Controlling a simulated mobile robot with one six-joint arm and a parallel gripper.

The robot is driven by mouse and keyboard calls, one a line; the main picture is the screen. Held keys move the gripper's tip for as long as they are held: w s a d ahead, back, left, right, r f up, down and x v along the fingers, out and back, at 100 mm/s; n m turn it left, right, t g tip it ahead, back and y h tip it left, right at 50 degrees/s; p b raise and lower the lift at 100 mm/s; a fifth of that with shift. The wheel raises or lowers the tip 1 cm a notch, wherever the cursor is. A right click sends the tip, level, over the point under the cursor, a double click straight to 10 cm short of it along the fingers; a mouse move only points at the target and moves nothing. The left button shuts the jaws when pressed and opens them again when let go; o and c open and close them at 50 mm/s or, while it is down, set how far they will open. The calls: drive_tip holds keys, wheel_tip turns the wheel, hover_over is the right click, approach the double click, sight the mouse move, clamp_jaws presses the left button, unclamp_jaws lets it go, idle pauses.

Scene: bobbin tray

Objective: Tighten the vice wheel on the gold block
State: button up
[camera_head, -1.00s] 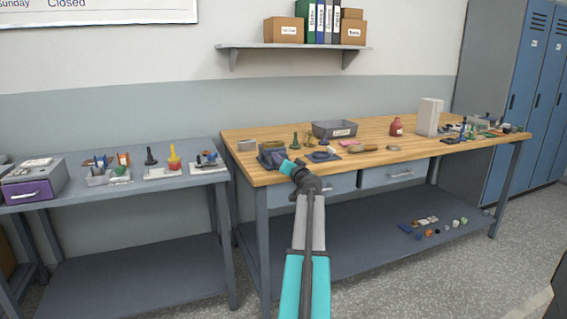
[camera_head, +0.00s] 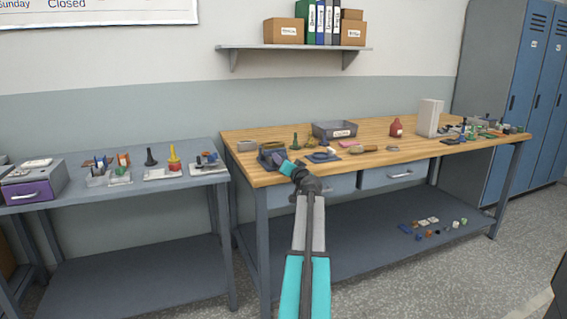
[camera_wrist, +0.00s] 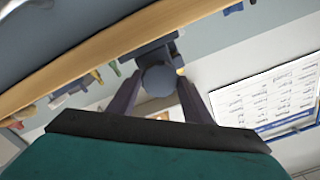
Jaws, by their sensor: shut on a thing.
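The vice (camera_head: 270,151) is a dark blue-grey block at the front left corner of the wooden bench; its body (camera_wrist: 150,49) shows upside down in the wrist view. Its round grey-blue wheel (camera_wrist: 158,81) faces the wrist camera. My gripper (camera_wrist: 158,90) is shut on the wheel, with one dark finger on each side of it. In the head view my gripper (camera_head: 283,159) reaches the front of the vice and hides the wheel. A small yellow patch (camera_wrist: 181,71) beside the wheel may be the gold block; most of it is hidden.
Close right of the vice stand small green and brass pieces (camera_head: 296,141) and a blue mat (camera_head: 326,154). A grey bin (camera_head: 334,129) stands behind. A side table (camera_head: 110,180) with small trays is to the left. The floor in front is clear.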

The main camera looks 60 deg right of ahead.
drive_tip(key=o, duration=1)
drive_tip(key=shift+o, duration=0.2)
drive_tip(key=shift+s, duration=0.1)
drive_tip(key=v, duration=1.3)
drive_tip(key=shift+s+a, duration=0.25)
drive_tip(key=shift+a, duration=0.05)
